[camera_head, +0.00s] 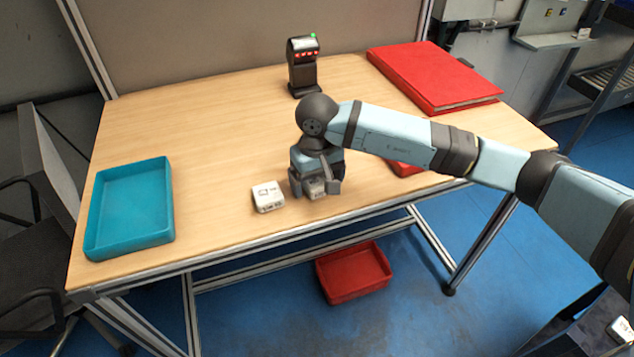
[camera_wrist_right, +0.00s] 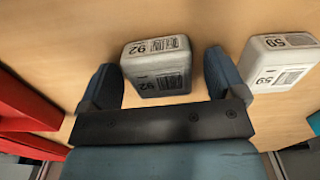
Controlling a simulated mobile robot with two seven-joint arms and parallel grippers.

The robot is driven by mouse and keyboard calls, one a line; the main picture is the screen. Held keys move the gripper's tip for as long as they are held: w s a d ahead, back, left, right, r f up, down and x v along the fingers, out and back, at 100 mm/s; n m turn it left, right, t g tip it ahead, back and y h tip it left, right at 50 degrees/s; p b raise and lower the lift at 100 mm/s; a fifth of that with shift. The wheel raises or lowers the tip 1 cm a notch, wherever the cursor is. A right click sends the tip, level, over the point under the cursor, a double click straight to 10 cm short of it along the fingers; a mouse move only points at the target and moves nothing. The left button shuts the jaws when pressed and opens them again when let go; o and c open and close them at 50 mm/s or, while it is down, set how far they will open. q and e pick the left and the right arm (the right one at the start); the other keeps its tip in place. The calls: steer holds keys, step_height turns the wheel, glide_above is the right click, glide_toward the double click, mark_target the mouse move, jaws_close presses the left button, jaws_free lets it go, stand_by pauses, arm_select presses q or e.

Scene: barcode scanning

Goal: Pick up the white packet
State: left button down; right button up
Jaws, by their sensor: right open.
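Two small white packets are on the wooden table. One white packet (camera_head: 317,191) is between the fingers of my right gripper (camera_head: 316,188), partly hidden by them. In the right wrist view this packet (camera_wrist_right: 157,66) bears a barcode label with 92 and stands between the two open fingers (camera_wrist_right: 162,85), with gaps showing on both sides. The other white packet (camera_head: 268,196) lies just left of the gripper. In the right wrist view this packet (camera_wrist_right: 281,62) is labelled 59 and lies outside the right-hand finger. My left gripper is not in view.
A teal tray (camera_head: 92,212) stands at the table's left. A black scanner device (camera_head: 303,75) with a green light stands at the back. A large red folder-like object (camera_head: 430,72) lies back right. A red item (camera_head: 403,169) is partly behind my arm. A red tray (camera_head: 353,272) is on the floor.

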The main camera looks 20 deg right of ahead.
steer(key=c, duration=1)
steer(key=shift+c, duration=0.5)
steer(key=shift+r, duration=0.1)
